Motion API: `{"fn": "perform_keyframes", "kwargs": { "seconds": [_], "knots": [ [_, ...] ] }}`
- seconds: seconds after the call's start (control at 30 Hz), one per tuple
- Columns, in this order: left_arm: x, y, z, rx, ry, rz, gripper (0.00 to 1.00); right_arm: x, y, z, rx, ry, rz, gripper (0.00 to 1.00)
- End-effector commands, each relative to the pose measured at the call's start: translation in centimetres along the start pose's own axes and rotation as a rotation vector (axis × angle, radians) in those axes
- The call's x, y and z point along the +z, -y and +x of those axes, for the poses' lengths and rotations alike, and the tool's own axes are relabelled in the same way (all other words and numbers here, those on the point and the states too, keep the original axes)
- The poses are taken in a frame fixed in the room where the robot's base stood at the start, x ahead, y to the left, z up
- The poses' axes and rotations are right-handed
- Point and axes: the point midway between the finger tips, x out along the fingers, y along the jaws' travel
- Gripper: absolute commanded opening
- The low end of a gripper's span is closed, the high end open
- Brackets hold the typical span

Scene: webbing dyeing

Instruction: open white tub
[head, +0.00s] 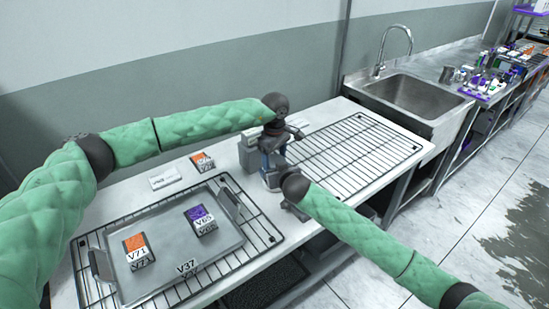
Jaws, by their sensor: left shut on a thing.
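The white tub (270,180) stands on the white table between my two grippers, near the middle of the head view. Only a small part of it shows; the arms hide the rest, and I cannot make out whether its lid is on. My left gripper (273,140) comes down from above and is shut on the top of the tub. My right gripper (294,208) is low beside the tub, on its front right side. Its fingers are mostly hidden by its own wrist, so its opening does not show.
A metal tray (170,240) with a V71 orange box (138,251) and a purple box (200,219) lies on a wire rack at left. Another orange box (203,162) and a white packet (165,178) lie behind. An empty wire rack (355,148) and sink (415,95) are right.

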Motion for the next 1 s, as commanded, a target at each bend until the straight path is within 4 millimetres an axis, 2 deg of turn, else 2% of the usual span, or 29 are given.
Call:
{"fn": "perform_keyframes", "kwargs": {
  "seconds": [0.1,0.3,0.67,0.7,0.77,1.0],
  "knots": [
    [0.04,0.02,0.01,-0.001,0.001,-0.151,0.41,-0.13,-0.08,-0.01,0.001,-0.001,0.000,0.12],
    [0.07,0.02,0.02,-0.001,0.001,-0.310,0.41,-0.13,-0.08,0.00,0.001,-0.001,0.000,0.12],
    [0.09,0.02,0.00,-0.001,0.000,-0.333,0.41,-0.14,-0.09,0.00,0.001,-0.002,0.000,0.12],
    [0.09,0.02,0.00,-0.001,0.000,-0.333,0.77,-0.14,-0.09,0.00,0.001,-0.002,0.000,0.12],
    [0.08,0.01,0.00,-0.001,0.000,-0.333,0.88,-0.14,-0.09,0.00,0.001,-0.002,0.000,0.12],
    [0.04,0.07,0.03,-0.002,0.000,-0.332,0.91,-0.15,-0.22,0.02,0.003,-0.001,0.000,0.12]
  ]
}}
